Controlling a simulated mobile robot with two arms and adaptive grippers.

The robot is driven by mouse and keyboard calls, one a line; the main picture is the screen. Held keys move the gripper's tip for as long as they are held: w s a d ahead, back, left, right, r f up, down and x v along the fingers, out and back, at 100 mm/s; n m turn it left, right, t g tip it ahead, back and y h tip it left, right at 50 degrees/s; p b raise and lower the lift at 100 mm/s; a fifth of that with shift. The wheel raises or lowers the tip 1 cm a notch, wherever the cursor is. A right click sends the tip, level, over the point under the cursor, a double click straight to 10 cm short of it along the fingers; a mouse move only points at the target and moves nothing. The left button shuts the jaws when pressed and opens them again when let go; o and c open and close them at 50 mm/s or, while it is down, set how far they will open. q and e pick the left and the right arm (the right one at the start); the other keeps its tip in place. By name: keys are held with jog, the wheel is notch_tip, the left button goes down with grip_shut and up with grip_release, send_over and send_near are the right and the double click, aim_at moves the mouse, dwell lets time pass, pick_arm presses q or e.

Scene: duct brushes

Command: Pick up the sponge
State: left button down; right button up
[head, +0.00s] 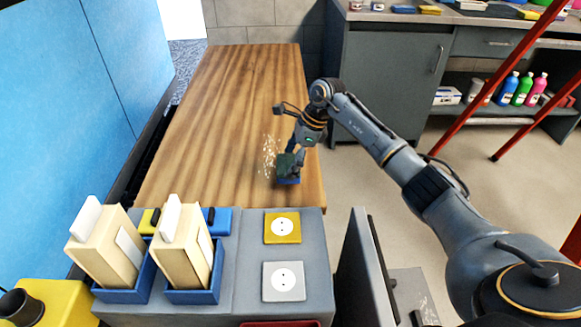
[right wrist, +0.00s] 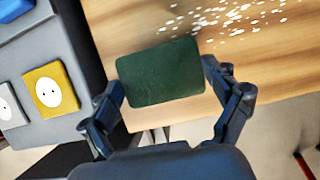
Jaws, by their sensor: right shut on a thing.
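The sponge (right wrist: 160,74) has a dark green face in the right wrist view. It sits between the two fingertips of my right gripper (right wrist: 163,80), which are shut on its left and right sides. In the head view the sponge (head: 288,179) shows dark green with a blue lower part, under my right gripper (head: 292,160), near the front right of the wooden table. I cannot tell whether it touches the table top or is just above it. My left gripper is not in view.
White crumbs (head: 270,157) lie on the wooden table (head: 215,120) beside the sponge. A grey unit in front holds two blue trays with wooden brush blocks (head: 185,245), a yellow socket plate (head: 283,227) and a grey one (head: 284,281). The table's middle is clear.

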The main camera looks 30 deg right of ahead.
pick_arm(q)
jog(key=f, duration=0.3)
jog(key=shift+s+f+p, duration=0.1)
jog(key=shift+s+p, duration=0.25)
pick_arm(e)
jog(key=s+d+r, duration=0.7)
jog(key=d+r, duration=0.2)
jog(key=d, duration=0.2)
jog(key=shift+s+d+r, duration=0.35)
jog(key=shift+r, duration=0.05)
